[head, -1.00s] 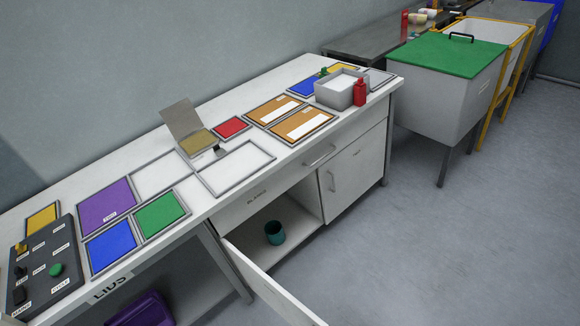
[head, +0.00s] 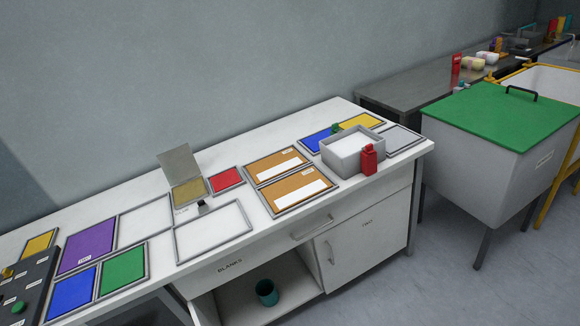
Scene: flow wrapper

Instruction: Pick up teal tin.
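The teal tin (head: 267,292) stands upright inside the open cupboard under the white bench, on the cupboard floor, low in the middle of the head view. It looks like an open-topped cup with a dark inside. The cupboard (head: 228,305) carries the label "BLANKS" on the strip above its opening. My gripper is not in the head view, so its state and its distance from the tin do not show.
The white bench top (head: 110,190) holds coloured framed panels, a grey tray (head: 352,150) and a red bottle (head: 369,159). A closed cupboard door (head: 360,243) is right of the opening. A green-lidded bin (head: 500,118) stands at the right, with grey floor (head: 455,265) before it.

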